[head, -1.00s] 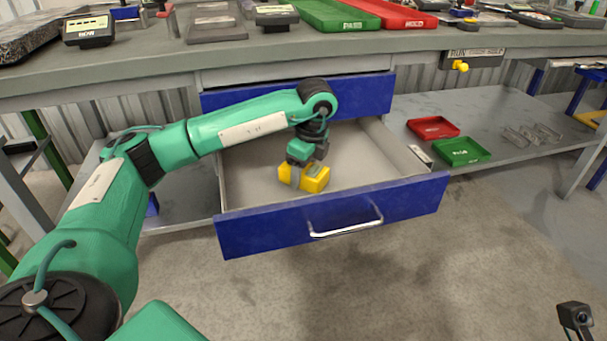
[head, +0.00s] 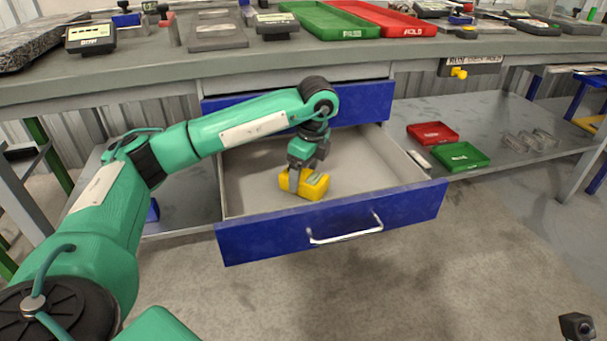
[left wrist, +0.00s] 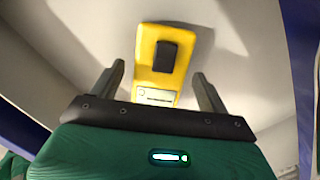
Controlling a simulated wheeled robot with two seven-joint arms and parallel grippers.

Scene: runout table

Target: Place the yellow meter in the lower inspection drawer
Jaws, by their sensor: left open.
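The yellow meter (head: 316,188) lies in the open lower drawer (head: 260,170), on its floor near the front wall. In the left wrist view the meter (left wrist: 152,80) shows a dark block and a pale label on its face. My left gripper (head: 297,180) is over the meter, reaching down into the drawer. In the left wrist view its two fingers are spread on either side of the meter's near end, with gaps visible between them and the meter. My right gripper's fingers are not seen.
The upper blue drawer (head: 360,103) is shut above. The lower drawer's blue front (head: 280,233) has a metal handle (head: 345,230). A red tray (head: 433,132) and a green tray (head: 460,156) are on the shelf to the right. The drawer floor around the meter is mostly clear.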

